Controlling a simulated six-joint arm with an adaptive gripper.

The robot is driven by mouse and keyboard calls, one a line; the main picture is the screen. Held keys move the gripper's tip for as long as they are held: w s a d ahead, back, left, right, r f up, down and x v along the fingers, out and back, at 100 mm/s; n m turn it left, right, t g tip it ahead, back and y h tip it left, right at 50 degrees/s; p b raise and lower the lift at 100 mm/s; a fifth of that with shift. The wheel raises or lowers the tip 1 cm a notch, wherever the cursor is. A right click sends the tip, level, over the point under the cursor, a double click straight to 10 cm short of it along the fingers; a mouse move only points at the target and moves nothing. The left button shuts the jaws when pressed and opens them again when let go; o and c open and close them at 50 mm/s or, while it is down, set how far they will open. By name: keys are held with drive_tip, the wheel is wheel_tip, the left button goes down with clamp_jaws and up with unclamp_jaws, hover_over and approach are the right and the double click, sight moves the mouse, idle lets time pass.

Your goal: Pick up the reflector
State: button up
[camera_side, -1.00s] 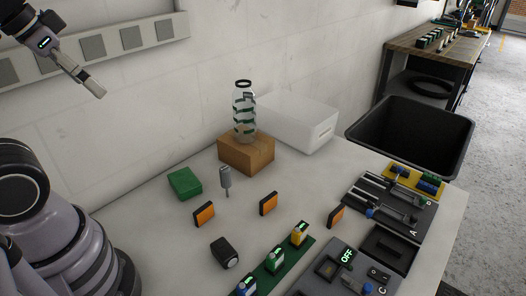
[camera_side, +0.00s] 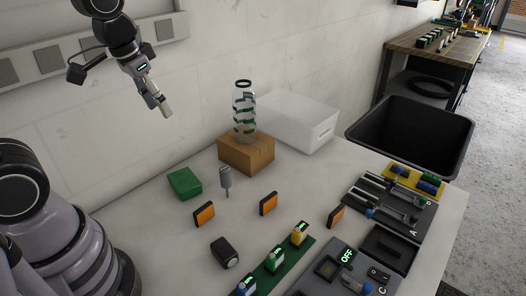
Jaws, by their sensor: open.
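Three orange reflectors with dark backs stand on the white table: a left one (camera_side: 204,214), a middle one (camera_side: 268,204) and a right one (camera_side: 336,216). My gripper (camera_side: 164,108) is open and empty. It hangs high in front of the wall, up and to the left of the reflectors, well apart from them. Nothing hides the reflectors.
A green box (camera_side: 185,183), a grey upright tool (camera_side: 226,180) and a black lamp (camera_side: 224,252) stand near the reflectors. A bottle (camera_side: 244,112) stands on a cardboard box (camera_side: 247,155). A clear bin (camera_side: 300,122), black bin (camera_side: 412,132) and fixtures (camera_side: 392,205) lie to the right.

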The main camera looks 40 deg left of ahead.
drive_tip(key=g, duration=0.2)
hover_over(203, 207)
wheel_tip(203, 207, down, 12)
drive_tip(key=shift+g, duration=0.6)
drive_tip(key=f, duration=1.5)
drive_tip(key=shift+a+f, duration=0.2)
drive_tip(key=shift+f, duration=0.2)
wheel_tip(203, 207, down, 6)
drive_tip(key=shift+d+r, duration=0.15)
clamp_jaws()
